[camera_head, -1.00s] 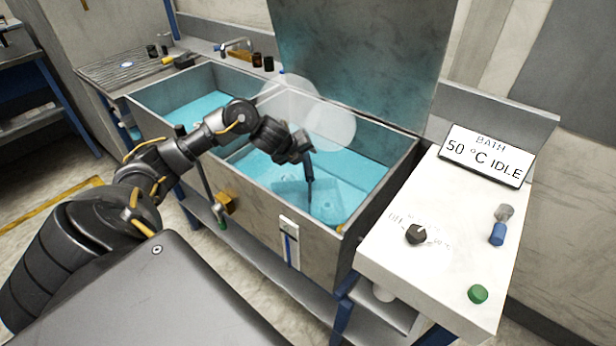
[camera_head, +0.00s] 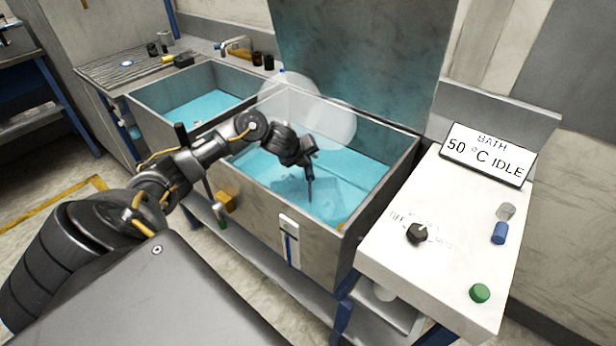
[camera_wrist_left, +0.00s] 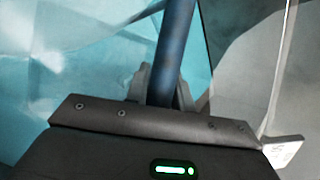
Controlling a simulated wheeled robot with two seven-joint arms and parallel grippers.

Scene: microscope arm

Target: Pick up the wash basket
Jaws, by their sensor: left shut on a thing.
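My left gripper (camera_head: 309,180) is over the right-hand bath (camera_head: 300,222) of blue water, pointing down. In the left wrist view the gripper (camera_wrist_left: 168,85) is shut on a dark blue upright bar (camera_wrist_left: 174,50). I cannot tell whether this bar is the wash basket's handle. The basket's body cannot be made out clearly in either view. The water under the gripper shows only faint darker patches. My right gripper is not in view.
A clear round-edged sheet (camera_head: 330,120) stands at the back of the bath, behind my arm. A second basin (camera_head: 200,105) lies to the left.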

